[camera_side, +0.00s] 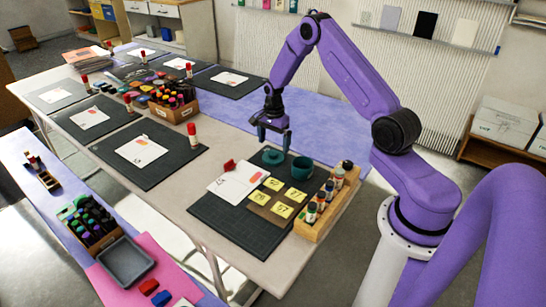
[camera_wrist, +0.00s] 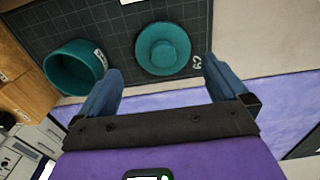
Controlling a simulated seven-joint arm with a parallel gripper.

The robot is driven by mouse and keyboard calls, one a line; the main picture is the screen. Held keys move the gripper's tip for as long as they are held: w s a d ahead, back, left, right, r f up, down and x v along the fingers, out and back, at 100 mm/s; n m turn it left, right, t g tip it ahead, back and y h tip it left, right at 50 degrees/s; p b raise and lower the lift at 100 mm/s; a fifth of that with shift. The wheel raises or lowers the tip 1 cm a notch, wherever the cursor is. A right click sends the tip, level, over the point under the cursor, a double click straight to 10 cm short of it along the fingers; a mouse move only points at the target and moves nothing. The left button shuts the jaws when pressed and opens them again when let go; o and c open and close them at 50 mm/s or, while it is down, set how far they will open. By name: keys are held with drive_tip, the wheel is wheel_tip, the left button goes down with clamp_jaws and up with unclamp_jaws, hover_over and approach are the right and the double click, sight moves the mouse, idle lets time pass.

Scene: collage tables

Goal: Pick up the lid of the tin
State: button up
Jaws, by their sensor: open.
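The teal lid (camera_side: 272,156) lies on the dark cutting mat at the near right of the table, beside the open teal tin (camera_side: 302,168). In the wrist view the round lid (camera_wrist: 163,49), with a raised knob in its middle, lies on the mat ahead of the fingers. The tin (camera_wrist: 75,67) is left of it, upright and open, with a small white label. My gripper (camera_side: 273,131) is above the mat's far edge, over the lid, apart from it. In the wrist view my gripper (camera_wrist: 160,85) has its blue fingers spread wide with nothing between them.
A wooden rack of bottles (camera_side: 326,205) stands right of the tin. Yellow numbered notes (camera_side: 277,184) on a brown card, a white sheet (camera_side: 238,184) and a red object (camera_side: 229,164) lie near the lid. A red-capped bottle (camera_side: 192,135) stands farther left. The purple cloth (camera_side: 330,124) behind is clear.

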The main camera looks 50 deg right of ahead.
sight(273, 153)
drive_tip(key=shift+w+f, duration=0.15)
drive_tip(key=shift+f, duration=1.25)
drive_tip(key=shift+w+f, duration=0.1)
drive_tip(key=shift+f, duration=1.3)
drive_tip(key=c, duration=0.8)
